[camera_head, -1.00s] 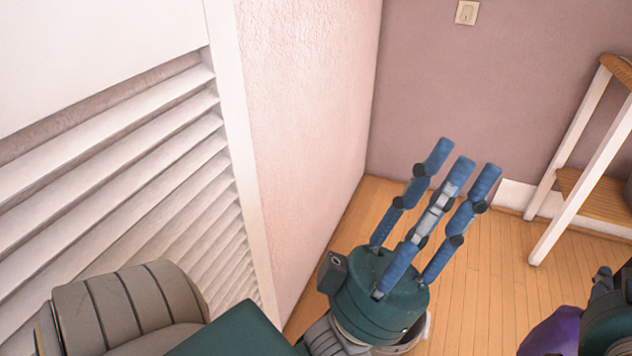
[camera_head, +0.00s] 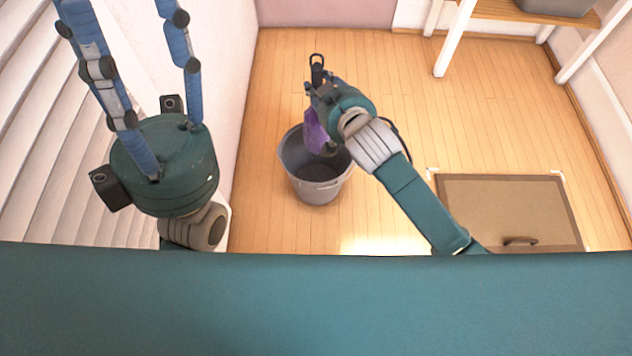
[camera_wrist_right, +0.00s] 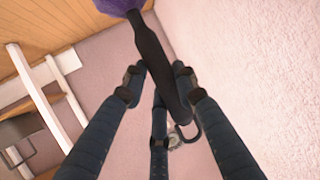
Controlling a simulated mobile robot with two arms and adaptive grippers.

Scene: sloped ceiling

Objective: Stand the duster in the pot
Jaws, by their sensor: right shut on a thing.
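The duster has a purple head (camera_head: 317,132) and a black handle (camera_wrist_right: 152,58) with a loop at its end. My right gripper (camera_head: 318,92) is shut on the handle. In the head view the purple head hangs below the gripper, over the back part of the pot's mouth. Whether it is inside the rim or above it I cannot tell. The pot (camera_head: 318,191) is a grey bucket standing upright on the floor, its inside partly hidden by the duster and my arm. My left gripper (camera_head: 135,15) is open and empty, raised at the upper left, away from the pot.
A brown hatch-like panel with a handle (camera_head: 510,205) lies at the right. A wooden shelf with white legs (camera_head: 520,12) is at the back. The wooden floor around the pot is clear.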

